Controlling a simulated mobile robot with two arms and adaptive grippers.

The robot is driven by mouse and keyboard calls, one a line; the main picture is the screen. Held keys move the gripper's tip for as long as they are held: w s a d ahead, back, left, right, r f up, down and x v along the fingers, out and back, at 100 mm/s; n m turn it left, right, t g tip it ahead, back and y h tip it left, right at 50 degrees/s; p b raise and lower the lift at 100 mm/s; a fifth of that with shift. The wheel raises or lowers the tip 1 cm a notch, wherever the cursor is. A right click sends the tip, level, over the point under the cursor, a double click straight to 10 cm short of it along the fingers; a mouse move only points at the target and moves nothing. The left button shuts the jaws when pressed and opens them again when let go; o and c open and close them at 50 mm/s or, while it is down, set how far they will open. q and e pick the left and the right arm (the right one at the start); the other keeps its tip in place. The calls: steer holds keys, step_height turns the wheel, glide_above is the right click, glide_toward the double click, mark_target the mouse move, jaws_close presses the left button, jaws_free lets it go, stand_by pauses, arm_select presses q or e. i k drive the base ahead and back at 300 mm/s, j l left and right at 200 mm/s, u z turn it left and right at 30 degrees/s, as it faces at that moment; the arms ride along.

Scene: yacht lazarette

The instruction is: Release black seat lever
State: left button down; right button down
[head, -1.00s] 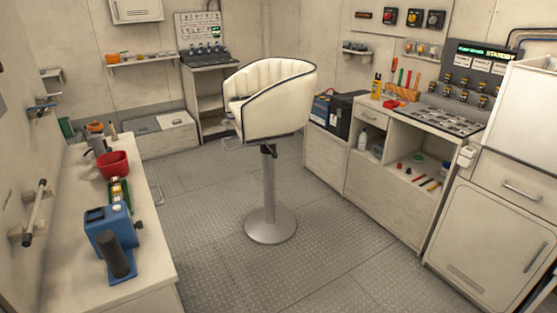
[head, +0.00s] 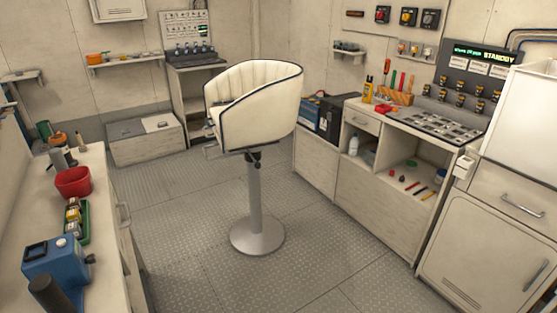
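A white padded helm seat (head: 255,105) with dark piping stands on a grey pedestal (head: 256,205) with a round base, in the middle of the floor. A small black lever (head: 255,160) shows under the seat, at the top of the pedestal. Its exact position is too small to tell. Neither of my grippers is in view, and nothing touches the seat or the lever.
Cabinets (head: 355,205) with tools and switches line the right side. The metal floor (head: 180,240) around the pedestal is clear.

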mark_target(258, 165)
steer(key=i+l, duration=0.25)
steer(key=i, duration=0.2)
steer(key=i+l, duration=0.25)
steer(key=i, duration=0.25)
steer(key=i+l+z, duration=0.1)
steer(key=i+l, duration=0.2)
steer(key=i, duration=0.15)
